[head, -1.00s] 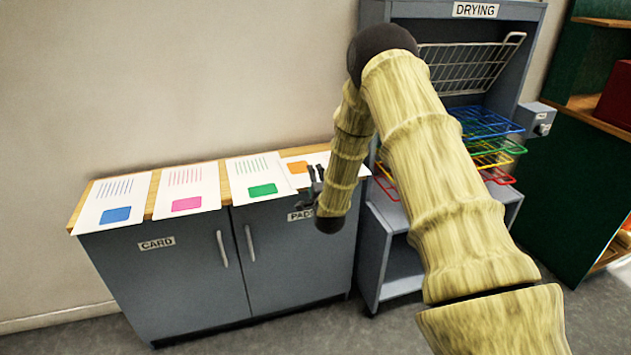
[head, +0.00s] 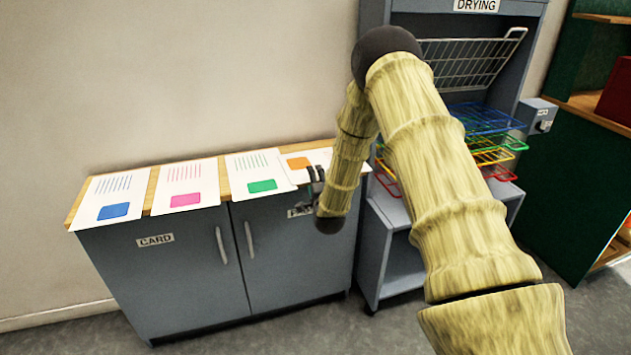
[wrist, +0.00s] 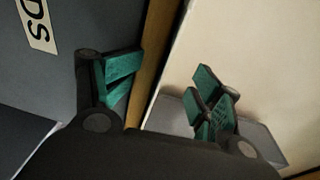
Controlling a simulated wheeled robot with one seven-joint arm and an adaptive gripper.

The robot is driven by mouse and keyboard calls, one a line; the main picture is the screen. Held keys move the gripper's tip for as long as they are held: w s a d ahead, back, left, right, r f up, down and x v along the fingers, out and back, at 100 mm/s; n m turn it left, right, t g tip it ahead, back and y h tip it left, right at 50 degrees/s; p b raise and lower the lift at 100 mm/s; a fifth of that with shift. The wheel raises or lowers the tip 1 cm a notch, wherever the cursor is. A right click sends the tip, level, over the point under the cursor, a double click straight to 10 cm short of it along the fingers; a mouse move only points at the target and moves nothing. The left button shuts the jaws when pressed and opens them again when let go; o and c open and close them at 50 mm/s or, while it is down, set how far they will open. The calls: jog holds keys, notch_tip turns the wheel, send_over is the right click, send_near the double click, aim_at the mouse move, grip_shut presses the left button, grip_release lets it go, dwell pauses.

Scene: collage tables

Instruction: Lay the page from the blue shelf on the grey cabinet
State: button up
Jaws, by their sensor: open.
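The grey cabinet (head: 170,285) stands against the wall with a wooden top. A white page with an orange patch (head: 299,163) lies at the right end of that top, partly hidden by my arm. My gripper (head: 316,178) is at the front edge by this page, open. In the wrist view my gripper (wrist: 160,85) has its fingers apart, with the wooden edge (wrist: 152,60) and a pale page surface (wrist: 245,45) beyond them. I see nothing clamped between the fingers. The blue wire shelf (head: 485,118) in the drying rack shows no page on its visible part.
Pages with a blue patch (head: 113,211), a pink patch (head: 186,199) and a green patch (head: 262,186) lie along the cabinet top. The drying rack (head: 375,245) stands to the right, with green, yellow and red shelves. A dark green shelf unit (head: 570,190) is farther right.

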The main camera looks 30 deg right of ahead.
jog(key=d+p+v, duration=0.1)
jog(key=v, duration=0.8)
jog(key=shift+s+f, duration=0.2)
jog(key=shift+f, duration=0.15)
jog(key=shift+d, duration=0.1)
jog(key=shift+s+a+r+p, duration=0.15)
jog(key=shift+s+r+p, duration=0.4)
jog(key=shift+r, duration=0.3)
jog(key=shift+s+a+r+p, duration=0.1)
jog(key=shift+s+r+p, duration=0.4)
jog(key=shift+r, duration=0.35)
jog(key=shift+s+a+r+p, duration=0.15)
jog(key=shift+s+r+p, duration=0.35)
jog(key=shift+r, duration=0.3)
